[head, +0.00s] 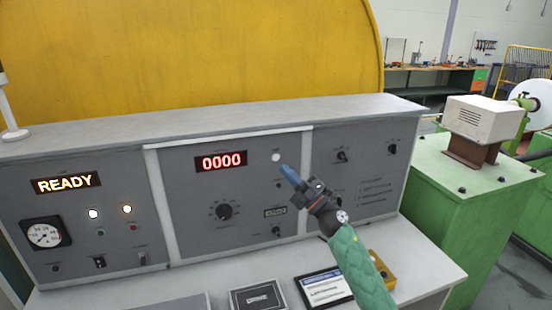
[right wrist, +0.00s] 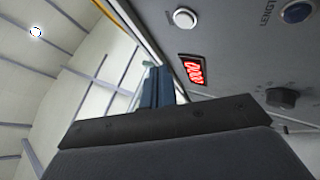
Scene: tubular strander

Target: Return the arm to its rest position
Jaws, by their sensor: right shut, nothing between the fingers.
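My right gripper (head: 290,174) is shut and empty, its blue fingertips close together in front of the middle panel of the grey control console (head: 180,200). Its tips lie just below and right of a round white button (head: 276,157) in the head view; I cannot tell whether they touch the panel. My right arm, in a green sleeve, comes up from the bottom right. In the right wrist view the blue fingers (right wrist: 158,88) point up past the white button (right wrist: 185,18) and the red display (right wrist: 193,72). My left gripper is not in view.
The console has a READY display (head: 66,183), a red 0000 display (head: 221,161), a black knob (head: 223,211) and a gauge (head: 45,233). A framed card (head: 324,287) and a yellow box (head: 382,270) sit on its ledge. A green machine (head: 470,200) stands at right.

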